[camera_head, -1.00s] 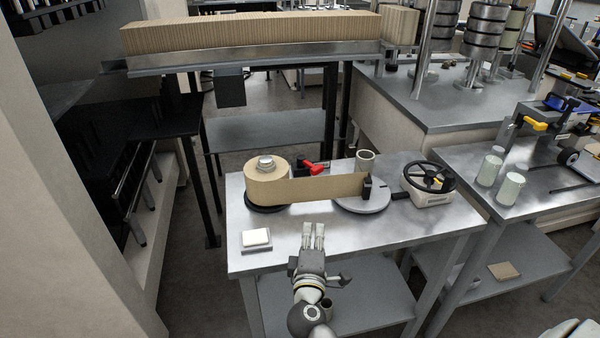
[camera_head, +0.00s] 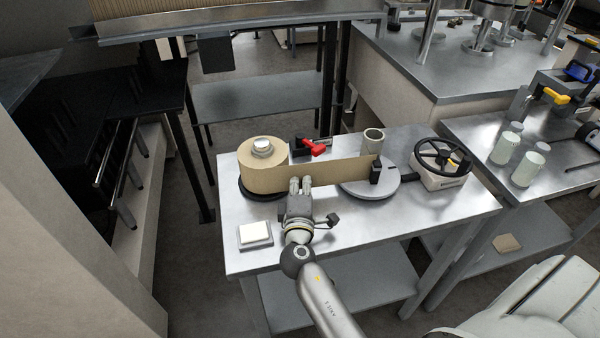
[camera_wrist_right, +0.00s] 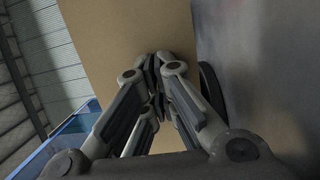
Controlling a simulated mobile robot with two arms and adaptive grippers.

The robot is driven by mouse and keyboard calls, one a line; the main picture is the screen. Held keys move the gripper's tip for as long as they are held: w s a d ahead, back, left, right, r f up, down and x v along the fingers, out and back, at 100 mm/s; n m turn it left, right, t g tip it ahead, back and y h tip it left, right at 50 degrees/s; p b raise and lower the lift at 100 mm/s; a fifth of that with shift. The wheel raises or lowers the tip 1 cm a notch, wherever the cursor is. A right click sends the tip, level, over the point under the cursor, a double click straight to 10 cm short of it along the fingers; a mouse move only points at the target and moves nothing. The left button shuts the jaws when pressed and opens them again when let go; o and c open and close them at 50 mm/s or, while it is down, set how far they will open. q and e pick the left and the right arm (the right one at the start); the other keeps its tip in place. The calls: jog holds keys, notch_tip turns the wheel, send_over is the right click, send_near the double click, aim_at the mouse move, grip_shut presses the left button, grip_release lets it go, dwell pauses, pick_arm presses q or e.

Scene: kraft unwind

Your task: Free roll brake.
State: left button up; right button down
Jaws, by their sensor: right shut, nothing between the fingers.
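A kraft paper roll (camera_head: 262,165) stands on a dark round base at the left of the steel table (camera_head: 300,242). Its paper web (camera_head: 335,174) stretches right to a dark block on a grey disc. A red-handled lever (camera_head: 312,147), which looks like the brake, is on a dark mount behind the web. My right gripper (camera_head: 300,181) is shut and empty, in front of the web, close to the roll. In the right wrist view the shut fingers (camera_wrist_right: 155,75) point at the brown paper (camera_wrist_right: 125,28); I cannot tell if they touch. My left gripper is out of view.
A black handwheel (camera_head: 441,158) on a white box stands at the table's right. A white pad (camera_head: 256,233) lies at the front left corner. A short tube (camera_head: 373,141) stands on the disc (camera_head: 372,192). The table's front middle is clear.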

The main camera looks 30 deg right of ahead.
aim_at(310, 146)
jog(key=p+x, duration=0.1)
jog(key=x, duration=0.5)
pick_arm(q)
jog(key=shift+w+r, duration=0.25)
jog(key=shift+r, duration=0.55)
pick_arm(e)
jog(key=shift+x, duration=1.1)
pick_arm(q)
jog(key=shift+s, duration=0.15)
pick_arm(e)
jog(key=shift+s+d+f, duration=0.1)
jog(key=shift+d, duration=0.05)
jog(key=shift+s+d+n+t+y+p, duration=0.15)
jog(key=shift+d+n+t+y, duration=0.25)
jog(key=shift+n+y, duration=0.35)
jog(key=shift+s+d+n+t+y+p, duration=0.15)
jog(key=shift+d+n+t+y, duration=0.3)
jog(key=shift+y, duration=0.5)
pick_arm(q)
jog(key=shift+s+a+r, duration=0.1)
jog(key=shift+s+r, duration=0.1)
pick_arm(e)
jog(key=shift+a, duration=0.1)
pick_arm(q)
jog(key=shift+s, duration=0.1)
pick_arm(e)
jog(key=shift+s, duration=0.1)
